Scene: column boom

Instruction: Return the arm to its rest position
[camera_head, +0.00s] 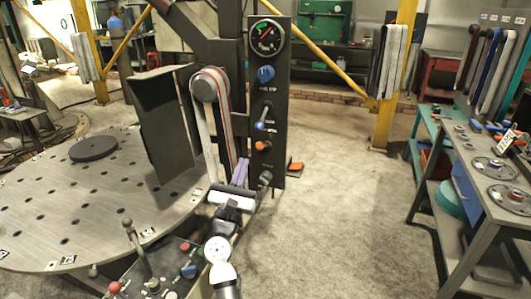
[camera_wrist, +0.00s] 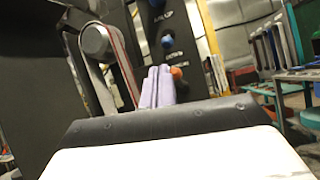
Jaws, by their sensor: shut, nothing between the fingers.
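My gripper (camera_head: 240,170) is in front of the lower part of a dark upright control panel (camera_head: 280,100) in the head view. Its purple fingers are together and empty, and they also show in the wrist view (camera_wrist: 157,88). My arm reaches up from the bottom of the head view. The panel carries a round gauge (camera_head: 266,37), a blue knob (camera_head: 266,73), a blue-tipped lever (camera_head: 262,118) and an orange knob (camera_head: 263,145). From these views I cannot tell the exact gap between fingertips and panel.
Left of the gripper are a belt-wrapped pulley (camera_head: 209,84) and a round perforated table (camera_head: 60,200). A lower console with levers and a red knob (camera_head: 115,287) stands close to my arm. A workbench (camera_head: 497,200) is at right.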

